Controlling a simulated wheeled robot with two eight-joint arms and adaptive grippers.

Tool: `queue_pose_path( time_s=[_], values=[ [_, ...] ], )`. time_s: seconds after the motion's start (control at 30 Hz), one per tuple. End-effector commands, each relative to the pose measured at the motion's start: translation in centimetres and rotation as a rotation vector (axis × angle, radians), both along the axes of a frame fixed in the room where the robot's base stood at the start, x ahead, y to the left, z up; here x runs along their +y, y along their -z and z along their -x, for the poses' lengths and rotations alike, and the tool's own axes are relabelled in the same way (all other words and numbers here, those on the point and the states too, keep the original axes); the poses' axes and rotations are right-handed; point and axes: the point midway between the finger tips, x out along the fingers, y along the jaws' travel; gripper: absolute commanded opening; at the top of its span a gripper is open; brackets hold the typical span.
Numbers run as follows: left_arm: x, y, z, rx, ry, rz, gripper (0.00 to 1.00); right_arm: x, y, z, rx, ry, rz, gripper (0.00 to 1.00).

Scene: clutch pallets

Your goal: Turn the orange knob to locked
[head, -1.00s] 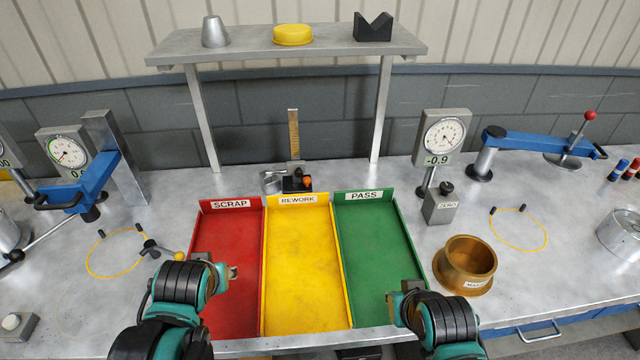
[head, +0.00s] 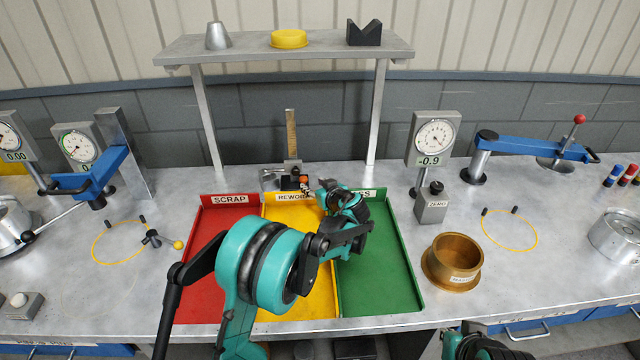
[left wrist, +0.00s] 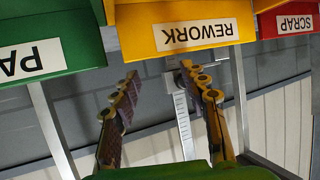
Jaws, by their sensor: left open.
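The small orange knob (head: 304,180) is on the dark block at the foot of an upright scale (head: 291,135), behind the REWORK bin. My left gripper (head: 311,190) is open and close to the knob, at its lower right. I cannot tell whether they touch. In the left wrist view, the open fingers of my left gripper (left wrist: 160,75) are apart with nothing seen between them but the scale (left wrist: 184,128) behind. The knob does not show in that view. My right gripper is out of view; only part of my right arm shows at the bottom.
My left arm crosses the red SCRAP bin (head: 204,250), yellow REWORK bin (head: 275,215) and green PASS bin (head: 385,270). A shelf (head: 330,48) on two posts stands over the scale. A brass bowl (head: 454,262) and a dial gauge (head: 434,138) stand to the right.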

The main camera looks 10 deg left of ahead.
Motion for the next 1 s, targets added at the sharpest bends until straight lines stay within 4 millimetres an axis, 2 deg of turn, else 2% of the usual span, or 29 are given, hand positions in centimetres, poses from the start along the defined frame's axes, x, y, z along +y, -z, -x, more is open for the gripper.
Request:
queue_pose_path(
  time_s=[0.17,0.5,0.67,0.9,0.93,1.0],
  values=[
    [0.8,0.8,-1.2,-0.008,-0.004,-0.001,0.44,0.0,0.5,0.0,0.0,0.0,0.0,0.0],
    [3.8,2.9,-5.0,-0.006,-0.003,-0.001,0.44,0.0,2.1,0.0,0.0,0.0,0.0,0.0],
    [4.3,3.2,-5.8,-0.006,-0.001,-0.001,0.44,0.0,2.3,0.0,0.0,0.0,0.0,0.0],
    [4.4,3.1,-5.9,-0.006,-0.001,-0.001,0.44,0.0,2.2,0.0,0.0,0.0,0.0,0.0],
    [4.4,3.1,-5.9,-0.006,-0.001,-0.001,0.42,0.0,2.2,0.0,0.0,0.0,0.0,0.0],
    [4.4,3.1,-5.8,-0.006,-0.001,-0.001,0.23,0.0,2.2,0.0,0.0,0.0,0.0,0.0]
  ],
)
